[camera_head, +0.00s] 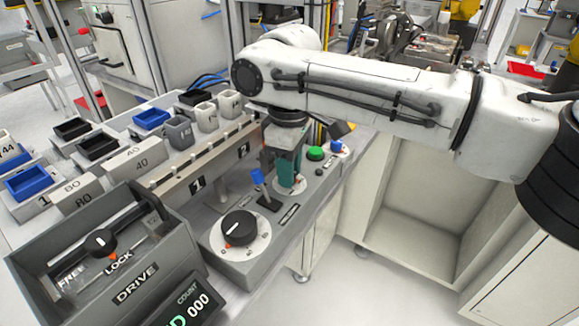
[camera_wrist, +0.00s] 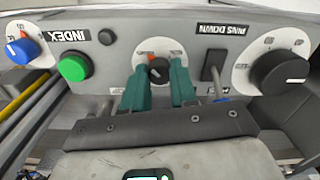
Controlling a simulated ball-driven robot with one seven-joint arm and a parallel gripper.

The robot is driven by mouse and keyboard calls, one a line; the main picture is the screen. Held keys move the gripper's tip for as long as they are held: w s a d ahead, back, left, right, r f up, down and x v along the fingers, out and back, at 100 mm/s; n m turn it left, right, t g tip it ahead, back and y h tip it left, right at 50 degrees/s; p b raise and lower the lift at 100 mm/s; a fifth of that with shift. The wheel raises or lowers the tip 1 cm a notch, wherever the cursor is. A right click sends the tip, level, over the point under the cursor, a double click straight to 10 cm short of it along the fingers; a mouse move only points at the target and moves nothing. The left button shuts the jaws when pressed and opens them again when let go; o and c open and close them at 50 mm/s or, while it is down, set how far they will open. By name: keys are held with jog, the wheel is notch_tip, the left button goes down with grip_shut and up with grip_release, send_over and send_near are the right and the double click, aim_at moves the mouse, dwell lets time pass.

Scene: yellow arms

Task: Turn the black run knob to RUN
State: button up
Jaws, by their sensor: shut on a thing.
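A small black knob (camera_wrist: 158,72) on a round white dial (camera_wrist: 160,50) shows in the wrist view, with a small red mark at its edge. The dial's words are too small to read, so I cannot tell its setting. My gripper (camera_wrist: 159,80) has its green fingers on either side of this knob and is shut on it. In the head view my gripper (camera_head: 290,178) points down at the panel. There the fingers hide the knob, and only part of the white dial shows.
A blue-handled lever (camera_head: 257,177) and a large black knob (camera_head: 240,227) stand close to my gripper on one side. A green button (camera_head: 316,153) and a blue knob (camera_head: 337,147) are on the other. A grey DRIVE box (camera_head: 135,288) is at front left.

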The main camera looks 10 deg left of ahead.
grip_shut()
